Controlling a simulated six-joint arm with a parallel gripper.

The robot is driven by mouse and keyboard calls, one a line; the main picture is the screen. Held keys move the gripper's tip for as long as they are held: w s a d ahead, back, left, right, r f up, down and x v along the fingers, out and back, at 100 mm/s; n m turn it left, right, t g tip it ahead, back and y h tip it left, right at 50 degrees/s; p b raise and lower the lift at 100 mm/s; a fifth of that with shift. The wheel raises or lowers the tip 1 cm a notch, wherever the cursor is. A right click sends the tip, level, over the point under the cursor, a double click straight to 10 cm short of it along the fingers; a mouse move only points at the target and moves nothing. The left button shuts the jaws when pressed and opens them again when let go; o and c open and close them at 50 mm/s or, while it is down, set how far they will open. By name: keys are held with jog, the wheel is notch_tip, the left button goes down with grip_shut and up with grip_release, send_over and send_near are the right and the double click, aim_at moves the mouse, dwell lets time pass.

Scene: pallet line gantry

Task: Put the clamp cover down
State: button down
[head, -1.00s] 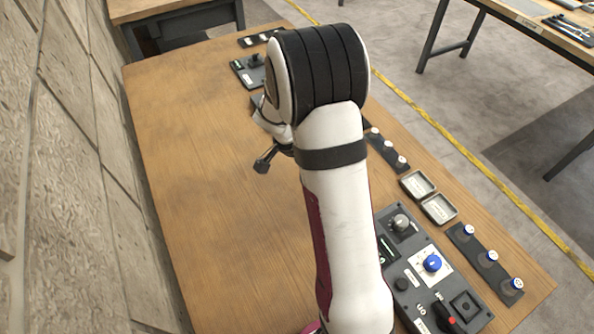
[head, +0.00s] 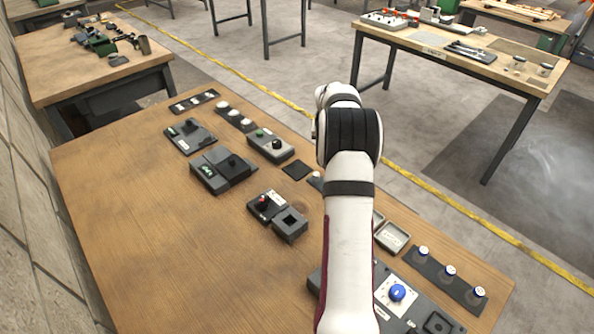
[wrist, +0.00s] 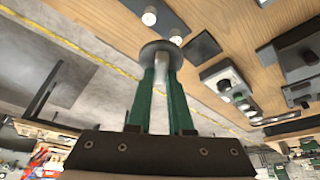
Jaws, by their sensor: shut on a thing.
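In the wrist view, my gripper (wrist: 161,78) has two green fingers closed on a pale stem. A dark round disc (wrist: 158,47) sits at the fingertips on this stem; I take it to be the clamp cover. The disc hides what lies directly beyond it. In the head view my gripper and the cover are hidden behind my own arm, which reaches over the right side of the wooden table (head: 150,245).
A strip with white-topped pegs (head: 450,271) lies near the right edge. The table's left part is clear.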

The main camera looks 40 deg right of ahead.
jog(key=shift+n, duration=0.7)
jog(key=w+f, duration=0.2)
jog(key=w, duration=0.1)
jog(key=w+f, duration=0.2)
jog(key=w, duration=0.2)
jog(key=w+f, duration=0.2)
jog(key=w, duration=0.2)
jog(key=shift+a+f, duration=0.3)
jog(key=shift+f, duration=2)
jog(key=shift+f, duration=0.15)
jog(key=c, duration=0.8)
grip_release()
